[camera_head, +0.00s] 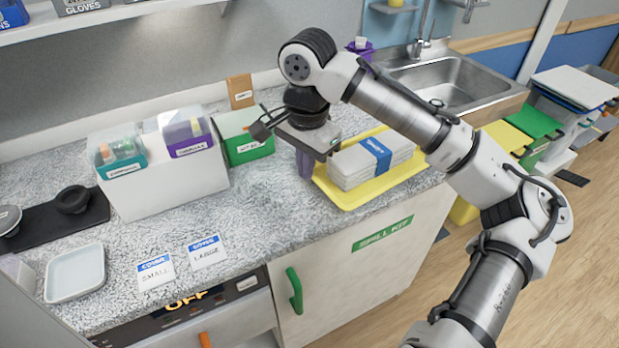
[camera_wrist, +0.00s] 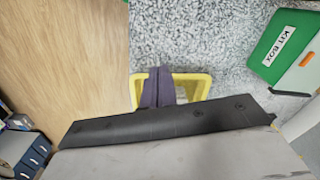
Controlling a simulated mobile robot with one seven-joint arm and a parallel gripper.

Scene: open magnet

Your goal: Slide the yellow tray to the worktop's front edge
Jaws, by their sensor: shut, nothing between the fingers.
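The yellow tray (camera_head: 349,200) lies flat on the worktop (camera_head: 262,215), with its near corner close to the worktop's front edge. It carries a white folded stack (camera_head: 368,165) with a blue label band. My gripper (camera_head: 305,168) points down at the tray's left end, its purple-grey fingers shut and empty. In the wrist view the fingers (camera_wrist: 157,88) overlap the yellow rim (camera_wrist: 203,82), which shows on both sides of them. The floor edge runs close beside the rim there. My gripper's body hides most of the tray in that view. I cannot tell whether the fingers touch the tray.
A green-fronted kit box (camera_head: 246,147) stands behind and left of my gripper; it also shows in the wrist view (camera_wrist: 285,45). A white organiser (camera_head: 165,180) with clear bins is further left. The sink (camera_head: 445,85) is behind right. Two label cards (camera_head: 207,252) lie at the front left.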

